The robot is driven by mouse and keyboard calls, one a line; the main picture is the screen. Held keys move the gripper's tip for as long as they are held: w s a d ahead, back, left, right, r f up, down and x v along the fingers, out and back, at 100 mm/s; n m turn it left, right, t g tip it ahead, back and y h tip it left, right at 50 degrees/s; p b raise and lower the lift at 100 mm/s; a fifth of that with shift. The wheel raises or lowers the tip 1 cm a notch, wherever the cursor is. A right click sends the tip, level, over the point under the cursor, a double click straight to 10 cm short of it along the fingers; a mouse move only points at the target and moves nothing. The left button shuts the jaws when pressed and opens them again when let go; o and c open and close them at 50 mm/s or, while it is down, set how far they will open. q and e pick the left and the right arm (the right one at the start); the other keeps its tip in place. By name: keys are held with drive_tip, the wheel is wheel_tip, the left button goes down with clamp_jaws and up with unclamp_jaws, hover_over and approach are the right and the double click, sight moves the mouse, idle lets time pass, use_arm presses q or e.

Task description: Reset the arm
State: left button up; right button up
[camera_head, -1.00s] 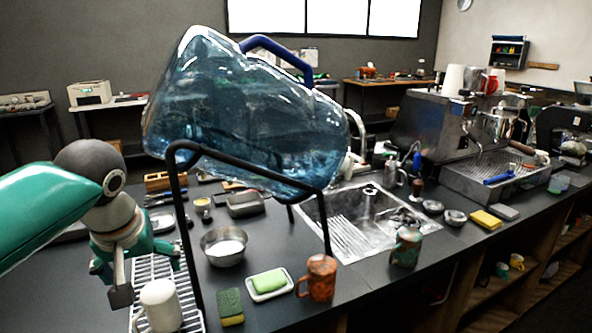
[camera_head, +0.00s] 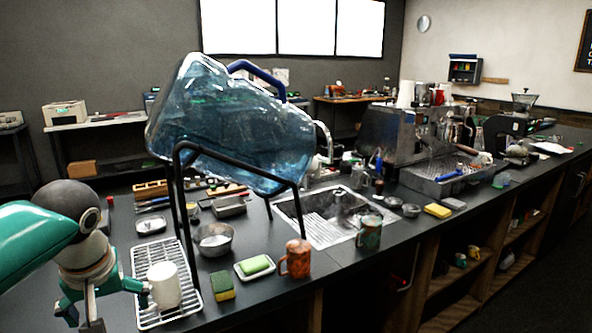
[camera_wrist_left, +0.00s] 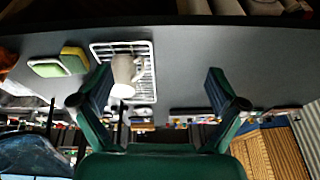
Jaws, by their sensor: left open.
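My left gripper (camera_head: 98,305) is at the lower left of the head view, beside the white wire rack. In the left wrist view its two fingers (camera_wrist_left: 158,92) are spread wide with nothing held between them. A white mug (camera_head: 164,286) stands on the wire rack (camera_head: 140,262), just right of the gripper. The mug (camera_wrist_left: 124,74) and rack (camera_wrist_left: 148,50) also show beyond the fingers in the wrist view, apart from them. My right gripper is in neither view.
A large blue water jug (camera_head: 225,125) lies tilted in a black stand (camera_head: 184,215). A metal bowl (camera_head: 214,240), sponge (camera_head: 222,286), soap dish (camera_head: 254,267) and orange mug (camera_head: 297,260) sit nearby. A sink (camera_head: 325,222) and espresso machine (camera_head: 392,135) are farther right.

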use_arm(q)
wheel_tip(320, 180, down, 19)
drive_tip(key=s+d+m+g, duration=0.1)
drive_tip(key=d+g, duration=0.2)
drive_tip(key=g, duration=0.2)
drive_tip(key=s+d+f+m+g+h, duration=0.1)
drive_tip(key=s+d+f+h, duration=0.1)
drive_tip(key=s+d+f, duration=0.45)
drive_tip(key=s+d+f+h, duration=0.2)
drive_tip(key=s+d+f, duration=0.2)
drive_tip(key=s+f, duration=0.5)
drive_tip(key=s+d+f+m+g+h, duration=0.1)
drive_tip(key=s+d+f+h, duration=0.4)
drive_tip(key=f, duration=0.6)
drive_tip(key=w+t+y, duration=0.2)
drive_tip(key=w+t, duration=0.1)
drive_tip(key=w+f+t, duration=0.1)
drive_tip(key=w, duration=0.1)
drive_tip(key=shift+w+f+m+y, duration=0.1)
drive_tip(key=shift+w+m+y, duration=0.15)
drive_tip(key=shift+m+y, duration=0.15)
